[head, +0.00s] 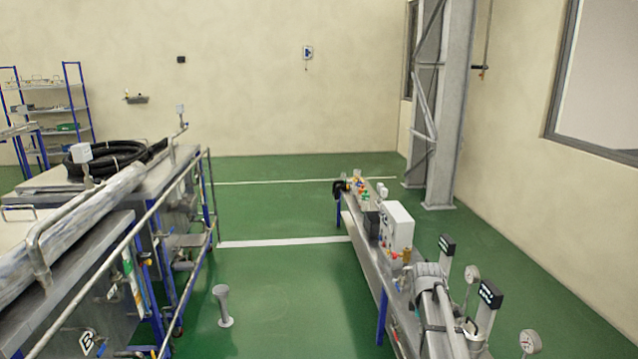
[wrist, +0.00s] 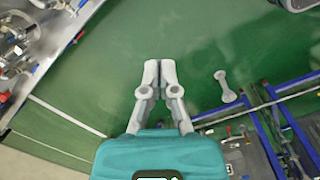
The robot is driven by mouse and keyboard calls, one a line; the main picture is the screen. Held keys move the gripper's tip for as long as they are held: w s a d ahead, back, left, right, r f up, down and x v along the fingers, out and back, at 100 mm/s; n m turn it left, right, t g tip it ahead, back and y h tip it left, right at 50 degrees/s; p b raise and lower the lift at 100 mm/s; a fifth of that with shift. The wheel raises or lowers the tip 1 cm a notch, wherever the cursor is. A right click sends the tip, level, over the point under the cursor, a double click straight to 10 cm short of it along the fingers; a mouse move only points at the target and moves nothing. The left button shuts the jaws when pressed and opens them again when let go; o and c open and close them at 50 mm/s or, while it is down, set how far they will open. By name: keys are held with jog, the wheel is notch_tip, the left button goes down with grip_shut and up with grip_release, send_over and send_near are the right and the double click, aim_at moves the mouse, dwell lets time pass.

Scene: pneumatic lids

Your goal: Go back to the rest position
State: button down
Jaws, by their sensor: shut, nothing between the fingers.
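My gripper (wrist: 160,66) shows in the wrist view, with its two grey fingers pointing up the picture from a teal body. Its fingertips are together and nothing is between them. Below it is the green floor (wrist: 205,45), and no bench or object touches the fingers. I cannot make out my gripper in the head view.
A long bench (head: 371,262) with gauges and a white box (head: 397,226) stands at right. Pipework and a blue-framed rack (head: 150,262) stand at left. A small grey post (head: 224,306) stands on the green floor between them. A steel column (head: 447,110) stands farther back.

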jog(key=s+a+r+m+p, duration=0.2)
jog(key=s+a+m, duration=0.4)
jog(key=s, duration=0.3)
jog(key=s+a+r+m+y+p, duration=0.1)
jog(key=s+a+r+m, duration=0.1)
jog(key=s+a+m, duration=0.4)
jog(key=s+a, duration=0.1)
jog(key=s, duration=0.3)
jog(key=shift+a+p, duration=0.2)
jog(key=shift+p, duration=0.2)
jog(key=shift+s, duration=0.15)
dwell(1.2)
